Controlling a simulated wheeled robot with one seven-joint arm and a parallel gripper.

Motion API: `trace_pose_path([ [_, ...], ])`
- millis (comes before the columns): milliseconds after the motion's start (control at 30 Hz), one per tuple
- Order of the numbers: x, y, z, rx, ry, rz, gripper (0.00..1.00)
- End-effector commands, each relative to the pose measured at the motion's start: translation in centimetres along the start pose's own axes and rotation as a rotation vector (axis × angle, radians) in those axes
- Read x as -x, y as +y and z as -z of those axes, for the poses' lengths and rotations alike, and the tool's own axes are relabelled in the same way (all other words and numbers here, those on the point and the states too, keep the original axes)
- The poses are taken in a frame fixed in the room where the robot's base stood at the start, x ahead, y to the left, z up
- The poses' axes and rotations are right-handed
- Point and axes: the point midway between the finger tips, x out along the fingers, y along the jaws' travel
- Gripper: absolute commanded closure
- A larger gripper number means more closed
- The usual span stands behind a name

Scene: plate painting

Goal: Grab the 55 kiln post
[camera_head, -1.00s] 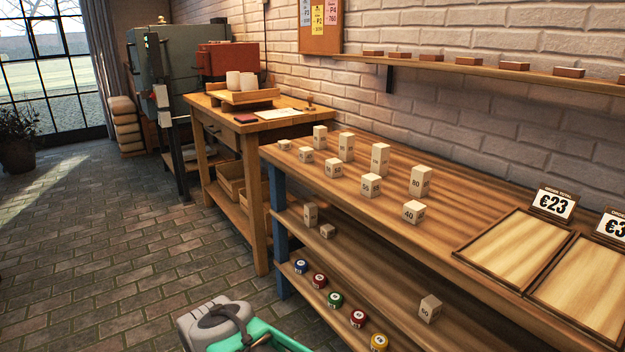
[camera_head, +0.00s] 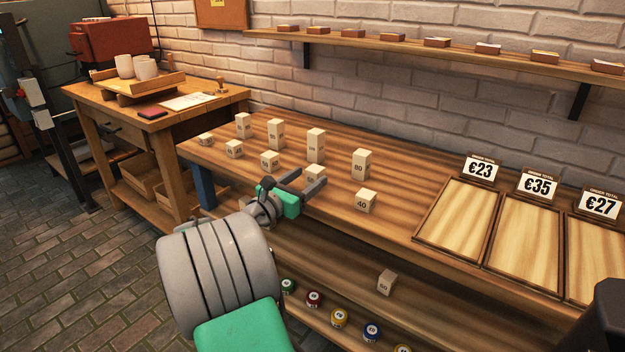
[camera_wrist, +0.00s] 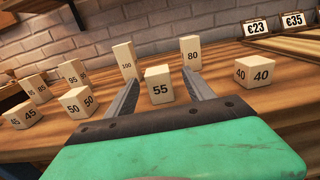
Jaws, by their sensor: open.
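The 55 kiln post (camera_wrist: 159,86) is a short pale block on the wooden table, with its number facing the wrist camera. In the head view the post (camera_head: 314,173) is partly hidden by my gripper. My gripper (camera_wrist: 166,88) is open, and its two dark fingers point at the table. In the wrist view the post shows between the fingers, towards their tips. I cannot tell whether either finger touches it. In the head view my gripper (camera_head: 306,182) is at the table's front edge, right by the post.
Close behind stand the taller 100 post (camera_wrist: 125,63) and 80 post (camera_wrist: 190,53). The 40 post (camera_wrist: 254,72) is to the right, and the 50 post (camera_wrist: 77,102) to the left. Framed wooden trays (camera_head: 423,238) with price signs lie farther right.

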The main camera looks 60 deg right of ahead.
Motion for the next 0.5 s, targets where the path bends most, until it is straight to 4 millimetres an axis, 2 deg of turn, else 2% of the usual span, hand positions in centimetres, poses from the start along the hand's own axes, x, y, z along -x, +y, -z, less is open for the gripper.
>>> trace_pose_path([
  [100,-1.9,0.0,0.8,-0.004,0.002,-0.002,0.38],
  [233,-4.0,0.1,0.6,-0.003,0.002,-0.004,0.38],
  [500,-4.7,0.1,0.4,-0.004,0.003,-0.004,0.38],
])
